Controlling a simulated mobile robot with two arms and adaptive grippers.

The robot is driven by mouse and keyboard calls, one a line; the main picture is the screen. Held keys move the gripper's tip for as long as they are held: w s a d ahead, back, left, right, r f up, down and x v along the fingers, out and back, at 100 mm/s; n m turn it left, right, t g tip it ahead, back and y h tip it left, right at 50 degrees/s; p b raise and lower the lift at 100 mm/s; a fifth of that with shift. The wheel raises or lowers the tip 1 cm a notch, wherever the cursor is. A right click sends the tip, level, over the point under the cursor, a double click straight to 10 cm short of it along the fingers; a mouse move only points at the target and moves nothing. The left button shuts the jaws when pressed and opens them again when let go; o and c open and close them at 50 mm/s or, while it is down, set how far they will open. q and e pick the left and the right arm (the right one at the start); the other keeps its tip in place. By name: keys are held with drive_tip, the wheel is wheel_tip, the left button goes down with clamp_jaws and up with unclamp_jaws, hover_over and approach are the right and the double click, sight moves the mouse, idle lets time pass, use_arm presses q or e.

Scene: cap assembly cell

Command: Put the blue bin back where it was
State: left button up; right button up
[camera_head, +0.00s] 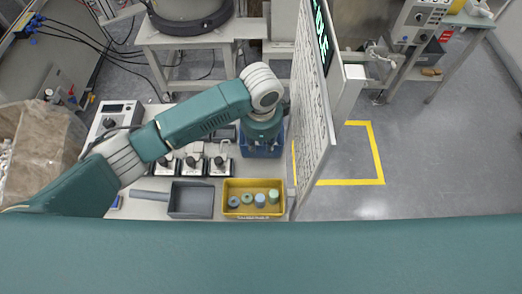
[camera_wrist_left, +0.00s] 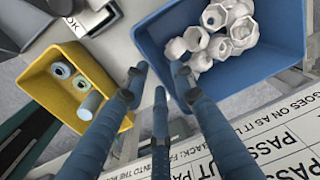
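The blue bin (camera_head: 262,151) stands on the table behind the yellow bin in the head view, partly hidden under my left wrist. In the left wrist view the blue bin (camera_wrist_left: 284,83) holds several white nut-like parts (camera_wrist_left: 212,36). My left gripper (camera_wrist_left: 160,78) has its fingers spread apart at the blue bin's near left edge. One finger overlaps the bin's wall in the picture, while the others show outside it. I cannot tell whether any finger touches the bin. My right gripper is out of view.
The yellow bin (camera_head: 230,184) with several green and blue caps is close in front of the blue bin. A grey tray (camera_head: 191,201) is left of it. A tall white printed board (camera_head: 312,110) stands close on the right. Small fixtures (camera_head: 193,165) are on the left.

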use_arm(q)
wheel_tip(320, 180, up, 8)
drive_tip(key=shift+s+f+b, duration=0.15)
drive_tip(key=shift+s+b, duration=0.05)
drive_tip(key=shift+b, duration=0.25)
drive_tip(key=shift+s, duration=0.1)
